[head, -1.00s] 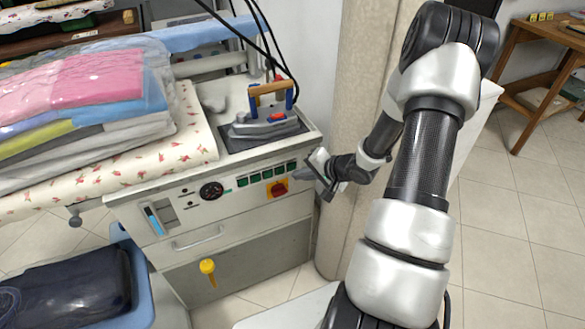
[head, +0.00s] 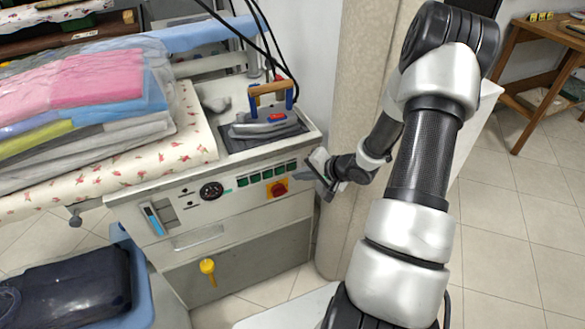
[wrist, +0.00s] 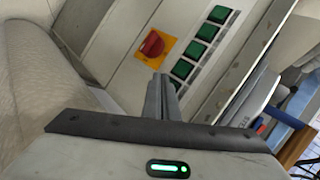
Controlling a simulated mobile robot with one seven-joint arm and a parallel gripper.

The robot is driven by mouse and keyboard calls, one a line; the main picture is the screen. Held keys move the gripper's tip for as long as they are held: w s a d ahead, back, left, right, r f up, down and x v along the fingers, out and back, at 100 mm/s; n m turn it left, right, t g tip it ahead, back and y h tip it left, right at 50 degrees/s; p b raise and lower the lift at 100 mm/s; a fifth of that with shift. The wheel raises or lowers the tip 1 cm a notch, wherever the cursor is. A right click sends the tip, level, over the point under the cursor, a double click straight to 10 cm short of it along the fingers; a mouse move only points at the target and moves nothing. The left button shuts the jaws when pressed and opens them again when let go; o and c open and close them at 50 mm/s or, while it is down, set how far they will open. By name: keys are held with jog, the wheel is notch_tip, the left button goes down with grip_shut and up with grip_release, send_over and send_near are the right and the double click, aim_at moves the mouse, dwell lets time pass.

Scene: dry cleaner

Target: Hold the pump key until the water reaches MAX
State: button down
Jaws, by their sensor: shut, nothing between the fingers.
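The white pressing machine (head: 225,225) has a row of several green keys (head: 254,178) on its front panel. They also show in the wrist view (wrist: 207,32). I cannot read which is the pump key. A slim upright gauge (head: 153,219) with a blue strip is at the panel's left; its MAX mark is too small to read. My gripper (head: 301,175) is shut and empty, at the right end of the key row. In the wrist view its fingertips (wrist: 159,80) cover the end of the row; I cannot tell whether they touch a key.
A red rotary switch on a yellow plate (head: 278,189) sits just below the keys. An iron (head: 264,125) rests on the machine top. A thick pillar (head: 362,110) stands close on the right. Bagged clothes (head: 85,85) lie at the left, above a blue tub (head: 140,285).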

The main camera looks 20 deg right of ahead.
jog(key=shift+w+r, duration=0.1)
jog(key=shift+w, duration=0.05)
jog(key=shift+w+p, duration=0.3)
jog(key=shift+p, duration=0.35)
jog(key=shift+w+p, duration=0.35)
jog(key=shift+w, duration=0.05)
dwell(0.7)
jog(key=shift+s, duration=0.1)
jog(key=shift+s+p, duration=0.35)
jog(key=shift+s, duration=0.4)
jog(key=shift+s+p, duration=0.65)
jog(key=shift+s, duration=1.85)
jog(key=shift+d, duration=0.1)
